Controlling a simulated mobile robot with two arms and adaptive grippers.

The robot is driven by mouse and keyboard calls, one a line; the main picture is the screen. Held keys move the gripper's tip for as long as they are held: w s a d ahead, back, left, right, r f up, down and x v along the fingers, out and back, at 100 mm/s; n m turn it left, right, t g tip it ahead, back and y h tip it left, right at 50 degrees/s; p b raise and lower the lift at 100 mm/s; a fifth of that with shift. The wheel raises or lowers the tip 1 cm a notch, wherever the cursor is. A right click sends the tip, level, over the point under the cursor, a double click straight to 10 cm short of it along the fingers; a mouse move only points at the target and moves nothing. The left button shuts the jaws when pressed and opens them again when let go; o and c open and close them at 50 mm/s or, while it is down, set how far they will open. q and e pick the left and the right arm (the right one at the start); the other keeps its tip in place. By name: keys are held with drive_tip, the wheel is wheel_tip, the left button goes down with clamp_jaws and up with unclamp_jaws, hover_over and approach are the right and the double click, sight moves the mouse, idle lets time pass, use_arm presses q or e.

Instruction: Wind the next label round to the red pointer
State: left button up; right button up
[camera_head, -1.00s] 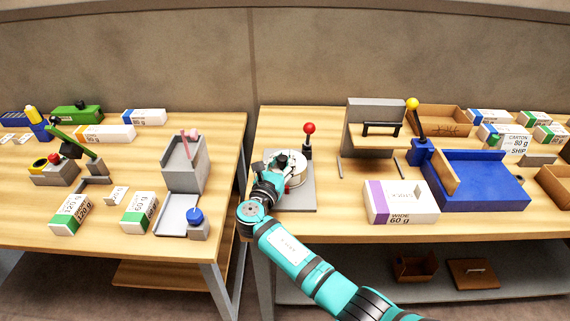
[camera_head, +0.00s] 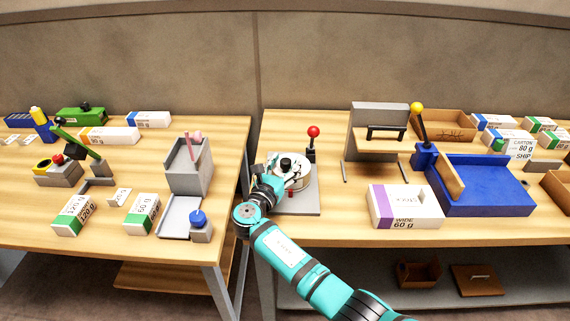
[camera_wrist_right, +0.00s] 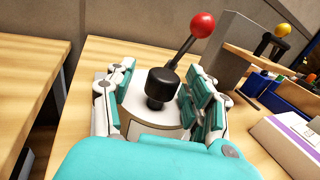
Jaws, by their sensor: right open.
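The label winder is a white round drum (camera_head: 300,179) with a black knob (camera_head: 286,162) on top, on a grey plate (camera_head: 304,206) at the right table's left end. A small red pointer (camera_head: 291,194) shows at the drum's front foot. A lever with a red ball (camera_head: 313,132) stands behind the drum. My right gripper (camera_head: 277,172) is at the drum's left side. In the right wrist view its open fingers (camera_wrist_right: 163,100) stand either side of the black knob (camera_wrist_right: 161,88), apart from it. Which label faces the pointer cannot be made out. My left gripper is out of view.
A gap separates the left table, which holds a grey bin (camera_head: 190,170) and several reams.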

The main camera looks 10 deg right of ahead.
drive_tip(key=shift+d, duration=0.1)
drive_tip(key=v, duration=1.2)
